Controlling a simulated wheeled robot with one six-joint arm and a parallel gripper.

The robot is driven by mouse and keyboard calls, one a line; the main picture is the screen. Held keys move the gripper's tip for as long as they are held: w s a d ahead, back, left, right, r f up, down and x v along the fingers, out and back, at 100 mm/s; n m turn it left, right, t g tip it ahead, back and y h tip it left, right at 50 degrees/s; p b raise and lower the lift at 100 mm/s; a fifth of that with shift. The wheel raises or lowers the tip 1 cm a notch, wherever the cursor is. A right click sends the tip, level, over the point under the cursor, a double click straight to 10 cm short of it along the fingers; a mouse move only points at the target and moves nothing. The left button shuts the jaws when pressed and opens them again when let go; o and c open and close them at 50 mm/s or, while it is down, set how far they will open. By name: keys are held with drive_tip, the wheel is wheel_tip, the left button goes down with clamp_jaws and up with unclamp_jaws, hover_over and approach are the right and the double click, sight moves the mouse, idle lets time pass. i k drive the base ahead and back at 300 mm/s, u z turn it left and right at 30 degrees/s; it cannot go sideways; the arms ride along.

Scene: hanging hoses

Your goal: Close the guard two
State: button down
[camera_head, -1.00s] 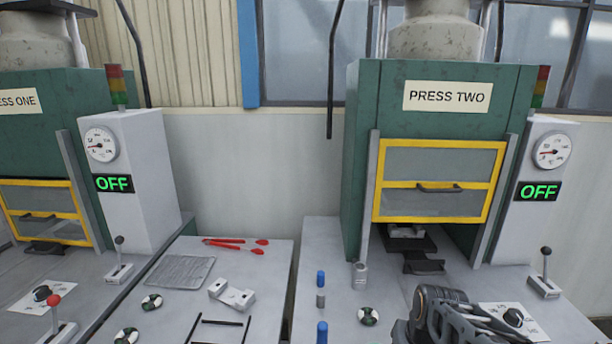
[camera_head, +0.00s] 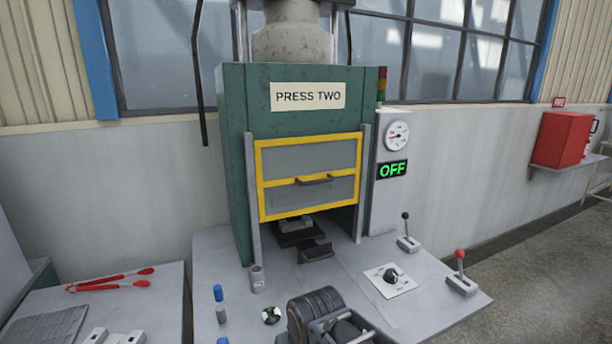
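Guard two is the yellow-framed panel (camera_head: 309,166) with a dark horizontal handle (camera_head: 314,180) on the front of the green press labelled PRESS TWO (camera_head: 308,96). The guard is raised, with an open gap below it where the dark press tooling (camera_head: 300,232) shows. Part of my arm is at the bottom of the picture, in front of the press and well short of the guard. My gripper's fingertips cannot be made out, so its opening is not visible.
The OFF display (camera_head: 392,170) and a gauge are on the press's right column. Two levers (camera_head: 408,235) and a dial (camera_head: 390,278) stand on the right of the bench (camera_head: 440,310). A red box (camera_head: 562,138) is on the far right.

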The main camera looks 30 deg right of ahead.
sight(316, 178)
drive_tip(key=k, duration=1.25)
drive_tip(key=z, duration=0.7)
drive_tip(key=i, duration=1.75)
drive_tip(key=u, duration=0.6)
